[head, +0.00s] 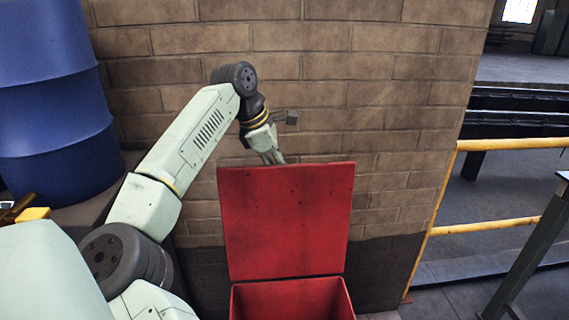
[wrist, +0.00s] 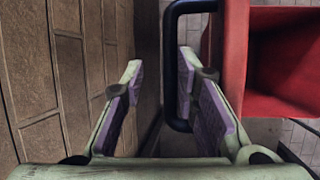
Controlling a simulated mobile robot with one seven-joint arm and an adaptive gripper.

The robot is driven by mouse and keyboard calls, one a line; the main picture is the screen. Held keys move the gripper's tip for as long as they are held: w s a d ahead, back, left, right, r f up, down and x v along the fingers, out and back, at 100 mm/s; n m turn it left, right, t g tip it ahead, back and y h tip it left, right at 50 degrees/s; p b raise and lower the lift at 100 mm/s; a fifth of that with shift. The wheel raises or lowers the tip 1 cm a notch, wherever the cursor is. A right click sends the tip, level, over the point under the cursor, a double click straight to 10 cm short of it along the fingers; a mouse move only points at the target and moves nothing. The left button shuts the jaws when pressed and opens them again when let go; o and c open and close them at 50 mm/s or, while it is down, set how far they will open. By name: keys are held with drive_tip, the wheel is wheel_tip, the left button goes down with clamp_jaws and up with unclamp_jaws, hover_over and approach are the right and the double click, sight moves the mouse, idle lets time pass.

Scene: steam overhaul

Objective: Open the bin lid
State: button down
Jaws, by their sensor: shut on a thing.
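The red bin (head: 290,300) stands against the brick wall, its open top showing at the bottom of the head view. Its red lid (head: 285,220) stands raised, roughly upright, at the back of the bin. My gripper (head: 276,158) is at the lid's top edge, on the wall side, its fingertips partly hidden behind the lid. In the wrist view my gripper (wrist: 158,75) has its two fingers around the black lid handle (wrist: 172,45), which lies close to the right finger. The lid's edge (wrist: 233,50) and the bin's red inside (wrist: 285,70) show to the right.
The brick wall (head: 330,60) is close behind the lid and my gripper. A blue drum (head: 55,100) stands at the left. A yellow railing (head: 500,144) and a dark metal post (head: 530,255) are at the right, with open floor beyond.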

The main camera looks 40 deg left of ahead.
drive_tip(key=shift+w+a+f, duration=0.6)
drive_tip(key=shift+a+f, duration=0.3)
drive_tip(key=shift+f, duration=0.05)
drive_tip(key=c, duration=1.6)
unclamp_jaws()
drive_tip(key=shift+w+a+f, duration=0.2)
drive_tip(key=shift+w+f, duration=0.05)
drive_tip(key=shift+f, duration=0.1)
drive_tip(key=shift+c, duration=0.3)
drive_tip(key=shift+d+r, duration=0.1)
drive_tip(key=shift+r, duration=0.05)
drive_tip(key=shift+r, duration=0.1)
drive_tip(key=v, duration=1.2)
